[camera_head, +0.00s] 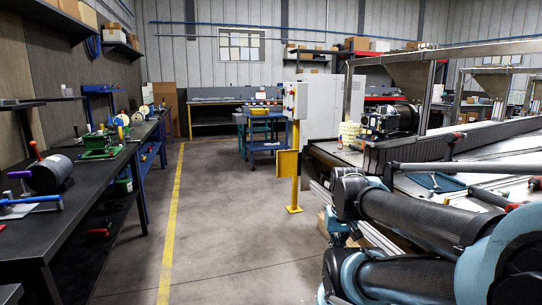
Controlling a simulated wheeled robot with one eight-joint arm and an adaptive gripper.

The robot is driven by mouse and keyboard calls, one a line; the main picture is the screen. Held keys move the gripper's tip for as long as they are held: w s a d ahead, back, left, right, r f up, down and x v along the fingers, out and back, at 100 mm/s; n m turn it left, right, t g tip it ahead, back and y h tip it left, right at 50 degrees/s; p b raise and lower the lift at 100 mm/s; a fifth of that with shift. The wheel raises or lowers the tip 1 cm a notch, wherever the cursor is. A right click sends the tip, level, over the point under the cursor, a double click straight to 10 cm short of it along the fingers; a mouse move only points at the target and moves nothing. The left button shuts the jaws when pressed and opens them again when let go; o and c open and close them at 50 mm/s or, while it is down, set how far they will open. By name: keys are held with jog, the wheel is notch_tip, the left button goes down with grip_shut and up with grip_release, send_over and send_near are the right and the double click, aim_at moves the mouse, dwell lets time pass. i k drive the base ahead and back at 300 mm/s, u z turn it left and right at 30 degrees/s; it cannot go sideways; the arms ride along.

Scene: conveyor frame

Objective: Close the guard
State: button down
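The conveyor frame (480,151) runs along the right side, with a metal hopper-like hood (402,75) above it. A dark ribbed strip (385,155) lies along its near end. A grey bar (433,167) crosses above the frame; my arm hides part of this area. I cannot tell for certain which part is the guard, or whether it is open or shut. My dark arm with teal joints fills the lower right corner, in front of the conveyor. My gripper cannot be made out.
A yellow post (295,165) with a control box (295,100) stands left of the conveyor. A workbench (95,170) with tools lines the left wall. A blue cart (264,130) stands at the back. The grey floor (230,220) between them is clear.

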aim_at(286, 160)
jog(key=u, duration=0.35)
jog(key=i, duration=3.35)
jog(key=z, duration=0.35)
